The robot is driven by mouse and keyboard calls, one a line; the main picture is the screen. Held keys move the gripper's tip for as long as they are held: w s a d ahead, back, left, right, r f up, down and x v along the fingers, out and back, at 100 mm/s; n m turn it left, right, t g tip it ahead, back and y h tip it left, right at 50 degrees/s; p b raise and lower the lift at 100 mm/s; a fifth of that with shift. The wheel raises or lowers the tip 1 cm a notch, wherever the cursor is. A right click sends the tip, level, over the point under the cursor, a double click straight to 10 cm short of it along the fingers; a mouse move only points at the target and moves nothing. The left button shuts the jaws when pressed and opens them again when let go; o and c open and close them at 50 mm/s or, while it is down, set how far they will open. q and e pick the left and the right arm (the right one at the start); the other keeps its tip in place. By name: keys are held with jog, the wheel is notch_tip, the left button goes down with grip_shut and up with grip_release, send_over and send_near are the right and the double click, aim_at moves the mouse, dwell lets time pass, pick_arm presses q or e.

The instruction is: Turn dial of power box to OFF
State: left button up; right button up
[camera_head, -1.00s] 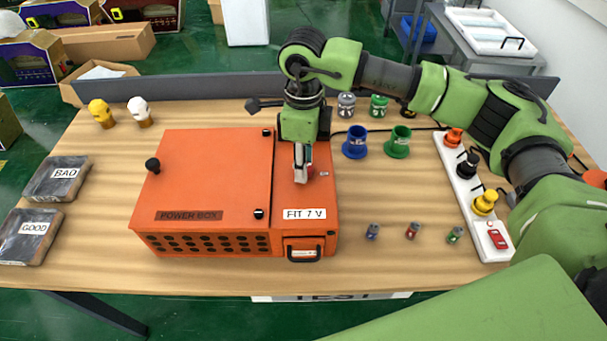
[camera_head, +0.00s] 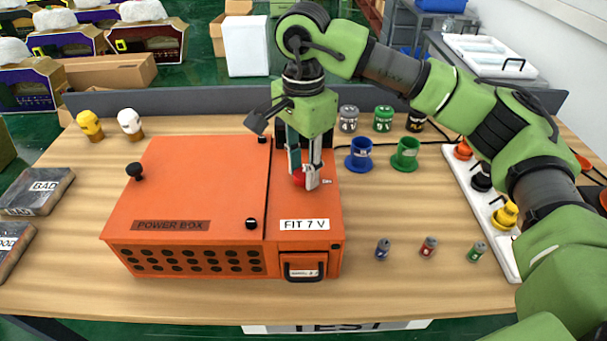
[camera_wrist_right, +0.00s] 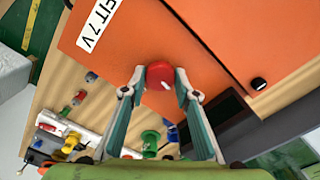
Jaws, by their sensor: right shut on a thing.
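The orange power box (camera_head: 200,195) stands on the wooden table, with a flat lid and a "FIT 7 V" label. Its red dial (camera_head: 299,178) is on the top face at the right side, partly hidden by my fingers. My right gripper (camera_head: 306,182) points down from above and is shut on the dial. In the right wrist view the red dial (camera_wrist_right: 160,75) sits between the fingertips of my right gripper (camera_wrist_right: 160,80), with a small white mark on it. An OFF marking cannot be read. My left gripper is not in view.
Blue (camera_head: 359,155) and green (camera_head: 405,154) cups stand right of the box. A white power strip (camera_head: 497,220) lies at the right. Yellow (camera_head: 90,126) and white heads stand at the back left.

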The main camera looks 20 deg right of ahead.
aim_at(303, 173)
jog(key=shift+n+b, duration=0.3)
jog(key=shift+n, duration=0.4)
jog(key=shift+r, duration=0.1)
jog(key=o, duration=1.1)
notch_tip(303, 173, up, 12)
